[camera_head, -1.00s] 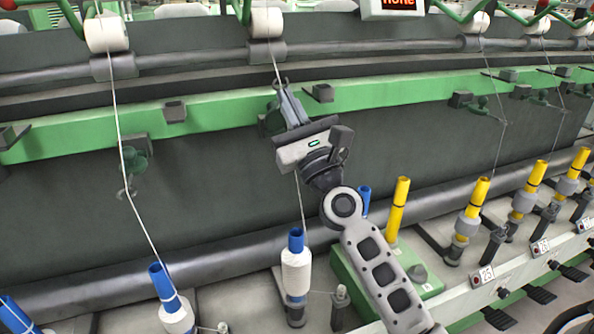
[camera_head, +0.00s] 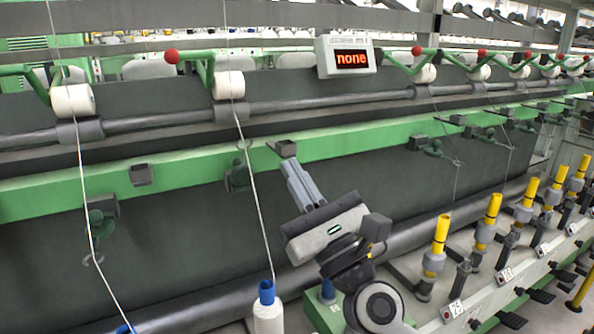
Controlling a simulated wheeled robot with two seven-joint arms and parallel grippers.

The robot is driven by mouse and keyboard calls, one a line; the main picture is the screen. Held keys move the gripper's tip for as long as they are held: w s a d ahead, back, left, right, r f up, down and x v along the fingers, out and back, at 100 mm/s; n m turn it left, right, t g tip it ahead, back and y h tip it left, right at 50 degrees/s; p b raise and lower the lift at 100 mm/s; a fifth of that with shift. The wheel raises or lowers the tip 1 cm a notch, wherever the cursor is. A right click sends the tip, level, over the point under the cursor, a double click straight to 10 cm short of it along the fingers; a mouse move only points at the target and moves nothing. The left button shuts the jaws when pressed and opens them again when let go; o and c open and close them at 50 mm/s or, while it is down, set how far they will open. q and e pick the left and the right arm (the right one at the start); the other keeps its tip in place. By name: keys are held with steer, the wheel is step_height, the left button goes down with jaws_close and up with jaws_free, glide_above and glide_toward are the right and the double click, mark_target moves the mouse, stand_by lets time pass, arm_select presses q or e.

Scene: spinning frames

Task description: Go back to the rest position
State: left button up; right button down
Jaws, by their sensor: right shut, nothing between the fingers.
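My right gripper (camera_head: 294,171) is in the middle of the head view, in front of the dark panel of the spinning frame. Its fingers point up and to the left, and they are shut with nothing between them. A white thread (camera_head: 257,200) runs down just left of the gripper, apart from it in the picture, to a white bobbin with a blue top (camera_head: 268,310) at the bottom edge. My left gripper is not in view.
A green rail (camera_head: 330,145) crosses behind the gripper, with a small dark block (camera_head: 286,148) near the fingertips. Yellow-topped spindles (camera_head: 441,235) stand in a row at the right. White rollers (camera_head: 229,85) and a display reading "none" (camera_head: 352,58) are above.

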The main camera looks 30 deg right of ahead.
stand_by(0.5)
steer(key=a+f+n+g+y, duration=0.2)
steer(key=a+f+n+g, duration=0.1)
steer(key=f+n, duration=0.6)
steer(key=a+f+n+g+y, duration=0.1)
steer(key=a+f+n+g, duration=0.25)
steer(key=f+n, duration=0.55)
steer(key=s+a+f+n+g, duration=0.1)
steer(key=s+f+n+g, duration=0.2)
steer(key=f, duration=0.5)
steer(key=s+a+f+n+g, duration=0.1)
steer(key=s+f+n+g, duration=0.1)
steer(key=s+f+n, duration=0.3)
steer(key=s+a+f+n+g+h, duration=0.1)
steer(key=s+f+n+g, duration=0.2)
steer(key=f+n, duration=0.6)
step_height(320, 180, down, 3)
steer(key=shift+s+a+g, duration=0.3)
steer(key=shift+s+g, duration=0.05)
steer(key=shift+s, duration=0.25)
